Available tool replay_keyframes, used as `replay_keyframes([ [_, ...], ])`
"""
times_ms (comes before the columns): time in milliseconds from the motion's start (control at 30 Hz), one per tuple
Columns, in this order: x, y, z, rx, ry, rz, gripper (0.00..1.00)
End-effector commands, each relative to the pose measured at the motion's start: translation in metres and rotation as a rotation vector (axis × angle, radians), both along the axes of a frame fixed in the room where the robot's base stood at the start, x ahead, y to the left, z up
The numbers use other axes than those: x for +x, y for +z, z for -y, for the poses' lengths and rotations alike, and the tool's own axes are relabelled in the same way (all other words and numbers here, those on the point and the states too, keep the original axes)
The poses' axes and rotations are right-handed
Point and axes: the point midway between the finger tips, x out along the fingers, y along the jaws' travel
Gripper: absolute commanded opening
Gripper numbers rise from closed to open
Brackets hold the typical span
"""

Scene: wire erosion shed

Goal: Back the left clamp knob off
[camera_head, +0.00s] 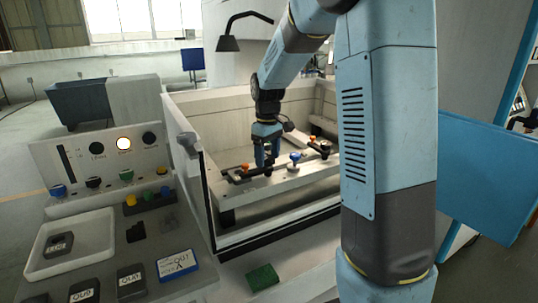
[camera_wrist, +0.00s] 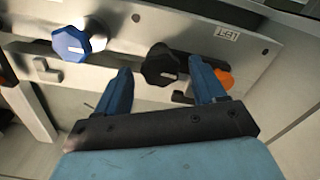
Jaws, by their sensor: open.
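A black lobed knob (camera_wrist: 163,66) sits on a pale metal plate near a small label reading LEFT (camera_wrist: 228,33). My gripper (camera_wrist: 160,68) is open, with one blue finger on each side of this knob. A gap shows between the knob and the left finger; the right finger is closer, and I cannot tell whether it touches. In the head view my gripper (camera_head: 265,163) points down over the left part of the clamp bar (camera_head: 285,183) inside the machine's tank, and mostly hides the knob there.
A blue knob (camera_wrist: 71,43) stands left of the black knob. An orange part (camera_wrist: 225,78) is partly behind the right finger. In the head view another black knob (camera_head: 325,148) is at the bar's right end. Tank walls (camera_head: 203,195) surround the bar.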

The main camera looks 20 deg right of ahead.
Motion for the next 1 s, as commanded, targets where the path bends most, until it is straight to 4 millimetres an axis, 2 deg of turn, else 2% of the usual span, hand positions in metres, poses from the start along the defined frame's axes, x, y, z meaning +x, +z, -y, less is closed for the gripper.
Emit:
replay_keyframes([
  [133, 0.0, 0.003, 0.0, 0.0, 0.0, 0.0, 0.7],
  [267, 0.0, 0.016, 0.0, 0.0, 0.0, 0.002, 0.7],
  [700, 0.001, 0.1, 0.0, 0.0, 0.0, 0.004, 0.7],
  [900, 0.002, 0.126, 0.0, 0.0, 0.0, 0.001, 0.7],
  [1000, 0.001, 0.133, 0.0, 0.0, 0.0, 0.0, 0.7],
])
